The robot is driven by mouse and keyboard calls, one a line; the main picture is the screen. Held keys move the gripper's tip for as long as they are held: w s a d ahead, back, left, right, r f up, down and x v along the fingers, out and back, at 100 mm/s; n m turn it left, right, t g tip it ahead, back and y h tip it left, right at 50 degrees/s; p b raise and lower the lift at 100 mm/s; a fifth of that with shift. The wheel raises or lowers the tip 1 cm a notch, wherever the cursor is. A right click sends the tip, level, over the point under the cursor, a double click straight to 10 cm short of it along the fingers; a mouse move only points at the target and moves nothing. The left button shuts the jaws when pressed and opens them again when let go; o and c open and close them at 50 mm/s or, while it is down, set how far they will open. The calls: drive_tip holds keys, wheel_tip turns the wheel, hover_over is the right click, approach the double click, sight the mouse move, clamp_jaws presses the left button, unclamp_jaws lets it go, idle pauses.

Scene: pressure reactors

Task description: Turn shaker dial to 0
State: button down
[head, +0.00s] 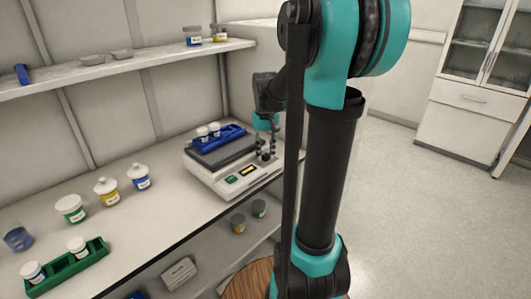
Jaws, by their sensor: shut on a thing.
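The shaker (232,189) is a white bench device with a dark top plate on the far part of the counter. A blue rack (222,138) with white-capped vials stands on its plate. Its sloped front has a green patch (232,179) at the left and a small yellow display (247,170) beside it. My gripper (265,156) points down at the right end of this front panel, its fingers closed around the dial there. The dial is mostly hidden by the fingers, so its setting cannot be read.
A green rack (68,269) with two vials, a blue glass (18,238) and several white-lidded jars (106,190) stand on the near counter. A shelf (150,60) hangs above. The floor (420,210) at right is clear.

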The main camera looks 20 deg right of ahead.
drive_tip(key=n, duration=1.3)
drive_tip(key=shift+n, duration=1.8)
drive_tip(key=c, duration=1.5)
unclamp_jaws()
drive_tip(key=shift+c, duration=0.2)
